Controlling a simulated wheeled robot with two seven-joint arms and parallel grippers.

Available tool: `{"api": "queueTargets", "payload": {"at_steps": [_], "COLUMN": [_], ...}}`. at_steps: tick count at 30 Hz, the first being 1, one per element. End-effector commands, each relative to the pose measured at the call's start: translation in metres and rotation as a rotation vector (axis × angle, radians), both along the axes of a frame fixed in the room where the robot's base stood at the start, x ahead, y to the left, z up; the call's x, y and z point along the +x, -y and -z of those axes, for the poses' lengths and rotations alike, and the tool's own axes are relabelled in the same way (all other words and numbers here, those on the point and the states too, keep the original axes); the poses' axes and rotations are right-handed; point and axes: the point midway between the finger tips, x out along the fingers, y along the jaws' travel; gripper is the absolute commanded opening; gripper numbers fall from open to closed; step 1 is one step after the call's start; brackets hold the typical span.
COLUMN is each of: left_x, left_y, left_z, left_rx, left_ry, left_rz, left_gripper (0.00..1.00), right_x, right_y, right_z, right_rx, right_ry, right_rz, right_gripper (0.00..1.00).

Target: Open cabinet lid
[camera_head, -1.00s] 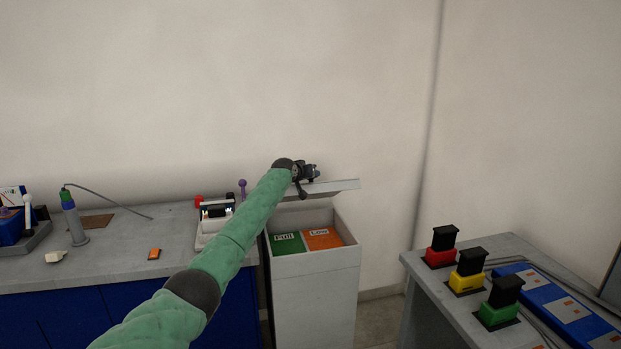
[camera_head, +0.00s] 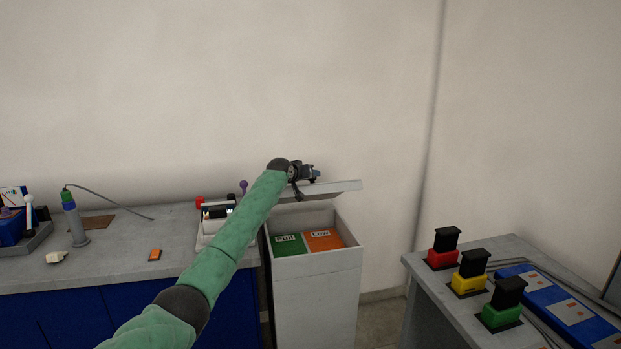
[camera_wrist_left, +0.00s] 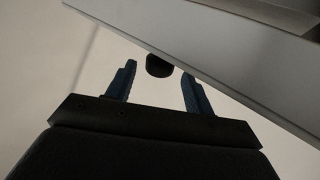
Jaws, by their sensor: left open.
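The white cabinet (camera_head: 313,290) stands in the middle of the head view, between the two benches. Its lid (camera_head: 335,188) is raised above the box. Inside, a green "Full" panel (camera_head: 287,244) and an orange "Low" panel (camera_head: 324,239) are visible. My left gripper (camera_head: 315,173) is at the lid's upper left part. In the left wrist view, its two blue fingers (camera_wrist_left: 158,88) are apart with nothing clamped between them. The lid's grey edge (camera_wrist_left: 215,68) crosses close in front of the fingers; whether they touch it is unclear. My right gripper is not in view.
The left bench (camera_head: 110,264) holds a grey-green cylindrical tool (camera_head: 74,218), a small orange block (camera_head: 155,255) and a white holder (camera_head: 212,230). The right bench (camera_head: 452,290) carries red, yellow and green blocks with black tops. A plain wall is behind.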

Motion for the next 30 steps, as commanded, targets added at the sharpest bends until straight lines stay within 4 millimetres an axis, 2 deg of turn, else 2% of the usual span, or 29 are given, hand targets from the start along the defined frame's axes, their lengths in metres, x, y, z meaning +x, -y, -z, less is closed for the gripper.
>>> {"api": "queueTargets", "payload": {"at_steps": [10,23,26,30], "left_x": [-0.032,-0.039,-0.040,-0.056], "left_y": [-0.015,-0.018,-0.017,-0.011], "left_z": [-0.014,-0.017,-0.017,-0.014], "left_rx": [0.000,0.001,0.009,0.109], "left_ry": [0.002,0.001,0.001,-0.005], "left_rz": [0.000,-0.001,0.002,0.026], "left_gripper": [0.53,0.53,0.35,0.07], "right_x": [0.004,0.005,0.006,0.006], "right_y": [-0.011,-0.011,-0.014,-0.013], "right_z": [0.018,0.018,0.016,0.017], "right_rx": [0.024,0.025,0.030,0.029], "right_ry": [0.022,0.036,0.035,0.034], "right_rz": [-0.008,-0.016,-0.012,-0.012], "right_gripper": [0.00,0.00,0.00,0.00]}}
